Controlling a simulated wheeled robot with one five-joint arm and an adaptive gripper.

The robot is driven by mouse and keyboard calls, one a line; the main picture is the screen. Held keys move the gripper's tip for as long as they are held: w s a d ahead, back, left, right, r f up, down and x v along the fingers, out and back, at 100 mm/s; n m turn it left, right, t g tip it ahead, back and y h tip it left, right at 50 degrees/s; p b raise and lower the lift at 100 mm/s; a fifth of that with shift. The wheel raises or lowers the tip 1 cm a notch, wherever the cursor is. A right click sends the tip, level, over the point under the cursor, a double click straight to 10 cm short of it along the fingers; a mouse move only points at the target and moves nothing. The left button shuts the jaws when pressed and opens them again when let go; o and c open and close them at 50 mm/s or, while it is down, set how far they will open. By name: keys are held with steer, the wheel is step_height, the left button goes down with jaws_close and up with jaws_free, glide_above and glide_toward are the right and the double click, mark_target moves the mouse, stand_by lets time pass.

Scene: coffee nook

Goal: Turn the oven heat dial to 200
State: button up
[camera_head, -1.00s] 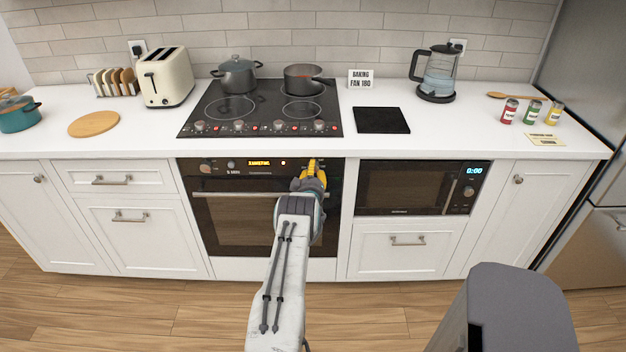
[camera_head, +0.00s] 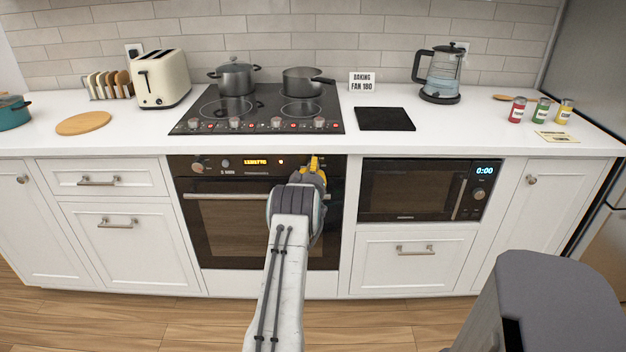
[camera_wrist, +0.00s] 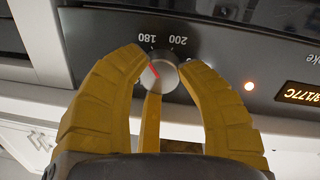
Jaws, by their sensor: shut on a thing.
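The oven (camera_head: 230,225) sits under the hob, with its control panel along the top. My gripper (camera_head: 313,165) is at the right end of that panel and hides the heat dial in the head view. In the wrist view, the picture is upside down and the silver heat dial (camera_wrist: 163,76) sits between the yellow fingers of my gripper (camera_wrist: 165,70), which are shut on it. A red mark shows on the left side of its face. The labels 180 and 200 are on the panel beside it. The lit display (camera_wrist: 298,95) is cut off, with 177C readable.
Pots (camera_head: 235,78) stand on the hob (camera_head: 258,108), whose own knobs are just above the oven panel. A microwave (camera_head: 425,190) is right of the oven. Floor in front is clear.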

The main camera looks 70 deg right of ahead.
steer(key=shift+w+r+m+b, duration=0.2)
steer(key=shift+m+b, duration=0.1)
steer(key=shift+b, duration=2.15)
steer(key=shift+a+r+b, duration=0.1)
steer(key=shift+r+b, duration=0.05)
steer(key=shift+b, duration=0.25)
steer(key=shift+c, duration=0.2)
steer(key=o, duration=0.9)
steer(key=shift+f, duration=0.2)
steer(key=shift+s, duration=0.1)
steer(key=shift+a, duration=0.1)
steer(key=shift+s+a+f, duration=0.1)
steer(key=shift+s+a, duration=0.1)
steer(key=shift+a, duration=0.3)
steer(key=shift+v, duration=5.35)
